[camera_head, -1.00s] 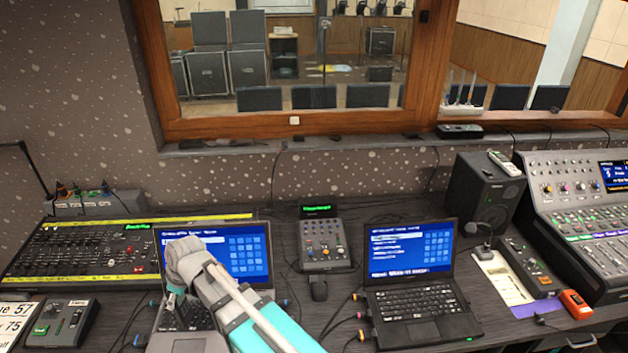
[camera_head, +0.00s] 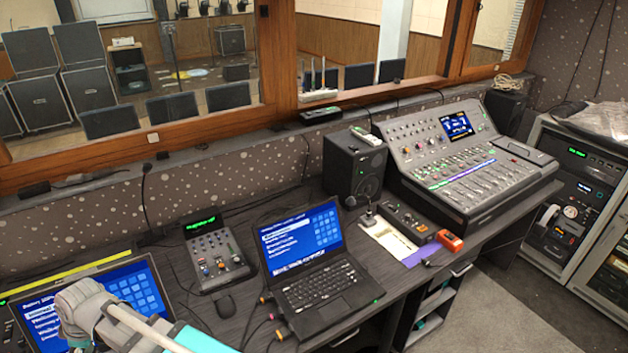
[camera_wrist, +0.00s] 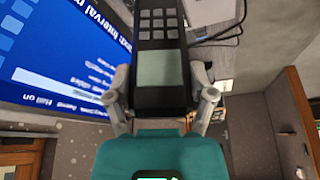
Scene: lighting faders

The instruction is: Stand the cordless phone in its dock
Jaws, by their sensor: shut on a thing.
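The cordless phone (camera_wrist: 158,62) is black with a grey screen and a keypad, and it fills the top middle of the wrist view. My gripper (camera_wrist: 160,90) is shut on it, with one grey finger on each side. In the head view only my grey wrist and teal arm show at the bottom left, in front of the left laptop (camera_head: 98,300). The phone cannot be made out there. I cannot pick out the dock with certainty. A black flat device (camera_head: 320,114) lies on the window ledge, and a pale handset-like thing (camera_head: 366,136) lies on the speaker (camera_head: 354,168).
A second open laptop (camera_head: 318,290), a small mixer (camera_head: 213,258) and a mouse (camera_head: 226,306) stand on the desk. Further right are a control box (camera_head: 408,221), an orange device (camera_head: 449,240) and a large console (camera_head: 470,160). Loose cables lie between the laptops. Open floor lies at the right.

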